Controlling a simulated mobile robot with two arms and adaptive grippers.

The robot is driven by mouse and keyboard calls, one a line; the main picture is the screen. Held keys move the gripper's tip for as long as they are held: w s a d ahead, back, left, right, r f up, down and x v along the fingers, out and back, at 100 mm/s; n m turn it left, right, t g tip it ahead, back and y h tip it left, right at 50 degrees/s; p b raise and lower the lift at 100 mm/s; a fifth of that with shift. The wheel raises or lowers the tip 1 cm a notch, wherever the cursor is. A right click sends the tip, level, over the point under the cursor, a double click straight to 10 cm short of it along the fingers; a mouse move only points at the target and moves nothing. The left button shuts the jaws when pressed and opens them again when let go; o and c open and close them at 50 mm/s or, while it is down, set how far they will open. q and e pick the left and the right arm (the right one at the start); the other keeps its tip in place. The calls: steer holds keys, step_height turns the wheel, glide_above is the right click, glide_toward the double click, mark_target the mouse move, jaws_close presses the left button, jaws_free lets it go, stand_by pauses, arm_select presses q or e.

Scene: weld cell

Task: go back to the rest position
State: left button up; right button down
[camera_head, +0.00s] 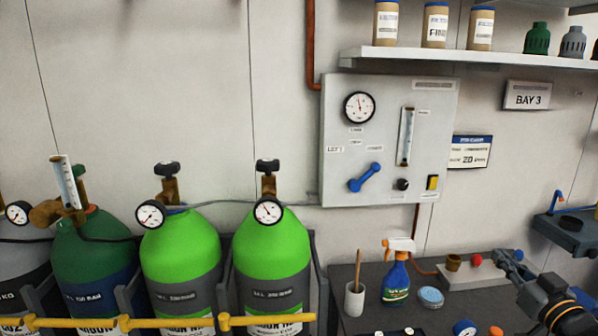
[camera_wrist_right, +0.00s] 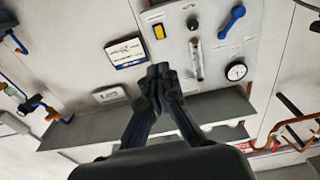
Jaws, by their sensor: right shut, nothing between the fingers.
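My right gripper (camera_head: 507,262) is at the lower right of the head view, over the dark bench. It points up and to the left, and its arm comes in from the bottom right corner. In the right wrist view the gripper's fingertips (camera_wrist_right: 158,75) meet, with nothing between them. My left gripper is in neither view.
The dark bench (camera_head: 350,268) holds a spray bottle (camera_head: 396,275), a cup with a stick (camera_head: 355,298) and a blue round tin (camera_head: 430,297). Green gas cylinders (camera_head: 272,250) stand left; a gauge panel (camera_head: 385,100) hangs on the wall.

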steer(key=s+a+f+g, duration=0.2)
steer(key=s+a+f, duration=0.2)
steer(key=f, duration=0.4)
steer(key=s+a+f+g, duration=0.3)
steer(key=s+a+f, duration=0.15)
steer(key=f, duration=0.25)
steer(key=s+a+f+g, duration=0.2)
steer(key=s+a+f, duration=0.15)
steer(key=f, duration=0.45)
steer(key=s+a+f+g, duration=0.2)
steer(key=s+a+g, duration=0.1)
steer(key=s, duration=0.4)
steer(key=s+a+f+n+g+h, duration=0.1)
steer(key=s+a+f+g, duration=0.2)
steer(key=s, duration=0.4)
steer(key=s+a+f+g, duration=0.2)
steer(key=s+a, duration=0.2)
steer(key=s, duration=0.3)
step_height(320, 180, down, 26)
steer(key=r+g, duration=0.1)
steer(key=s+d+f+g, duration=0.1)
steer(key=s+d+f, duration=0.2)
steer(key=s+f, duration=1.4)
steer(key=shift+s+f+h, duration=0.2)
steer(key=shift+s+h, duration=0.1)
steer(key=shift+s, duration=0.1)
